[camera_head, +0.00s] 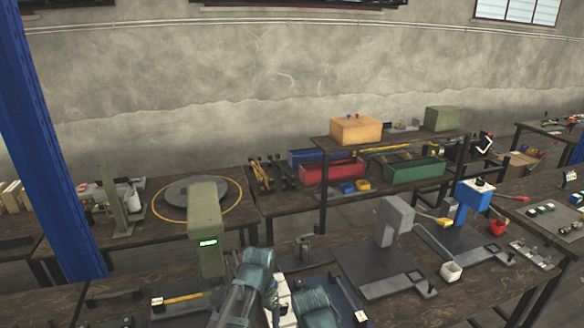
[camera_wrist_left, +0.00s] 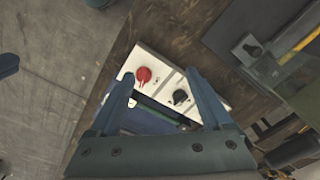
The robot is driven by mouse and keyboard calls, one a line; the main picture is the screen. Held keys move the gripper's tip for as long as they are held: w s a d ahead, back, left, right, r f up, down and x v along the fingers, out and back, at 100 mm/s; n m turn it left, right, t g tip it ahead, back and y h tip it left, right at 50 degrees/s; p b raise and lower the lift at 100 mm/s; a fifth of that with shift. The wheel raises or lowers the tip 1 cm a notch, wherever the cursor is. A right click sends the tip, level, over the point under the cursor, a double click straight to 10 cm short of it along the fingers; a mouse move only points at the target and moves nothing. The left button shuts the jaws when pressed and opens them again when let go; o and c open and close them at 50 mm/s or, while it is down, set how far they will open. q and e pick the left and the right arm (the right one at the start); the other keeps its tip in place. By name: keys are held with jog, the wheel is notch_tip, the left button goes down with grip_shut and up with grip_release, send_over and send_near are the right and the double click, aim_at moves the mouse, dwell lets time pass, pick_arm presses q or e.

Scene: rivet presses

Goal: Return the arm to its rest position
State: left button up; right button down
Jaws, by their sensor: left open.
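My left gripper (camera_wrist_left: 160,76) is open in the left wrist view, its two blue-grey fingers apart. Between and beyond them is a white control panel (camera_wrist_left: 172,70) with a red knob (camera_wrist_left: 143,75) and a black knob (camera_wrist_left: 180,97). The fingers hold nothing that I can see; whether they touch the panel I cannot tell. In the head view my arm (camera_head: 254,276) with teal joints rises at the bottom middle, and its fingers are not clearly seen there. A white box (camera_head: 281,300) shows partly behind the arm. My right gripper is not in view.
A green press (camera_head: 207,230) stands close left of the arm. A grey press (camera_head: 393,220) and a blue press (camera_head: 472,200) stand to the right. A yellow-handled tool (camera_head: 184,298) lies on the bench. In the wrist view, floor (camera_wrist_left: 50,60) shows left of the bench edge.

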pick_arm(q)
jog(key=s+a+n, duration=0.6)
jog(key=s+a, duration=0.2)
jog(key=a, duration=0.1)
jog(key=s+d+f+m+b, duration=0.1)
jog(key=s+d, duration=0.1)
jog(key=d, duration=0.3)
jog(key=s+d+f+m+y+b, duration=0.1)
jog(key=s+d+m, duration=0.1)
jog(key=d, duration=0.3)
jog(key=shift+s+d+g, duration=0.3)
jog(key=shift+s+d, duration=0.1)
jog(key=shift+s, duration=0.2)
